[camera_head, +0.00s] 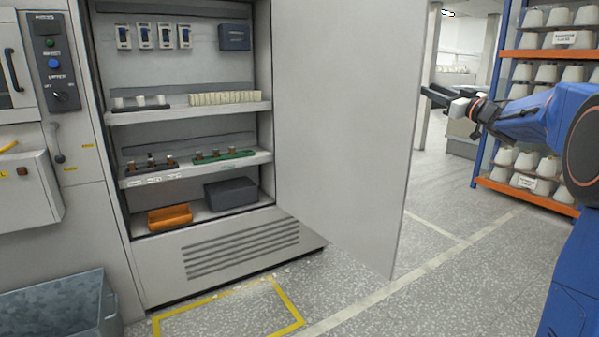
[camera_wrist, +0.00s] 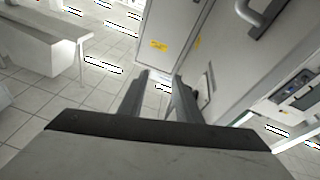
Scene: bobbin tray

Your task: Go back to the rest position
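My gripper (camera_head: 428,91) is at the right of the head view, held in the air beyond the edge of the open cabinet door (camera_head: 345,120), pointing left. In the wrist view my gripper (camera_wrist: 161,76) shows two dark fingers with a clear gap between them. Nothing is held in the gap. The open cabinet (camera_head: 180,70) stands at the left of the head view, well apart from my gripper. Its shelves carry a dark tray (camera_head: 150,180) and a green tray (camera_head: 224,160) with brown bobbins.
A rack (camera_head: 497,75) with white cones stands at the right, behind my arm. An orange bin (camera_head: 169,217) and a dark box (camera_head: 230,193) sit on the cabinet's bottom shelf. A grey tub (camera_head: 50,310) is at lower left. The floor before the cabinet is clear.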

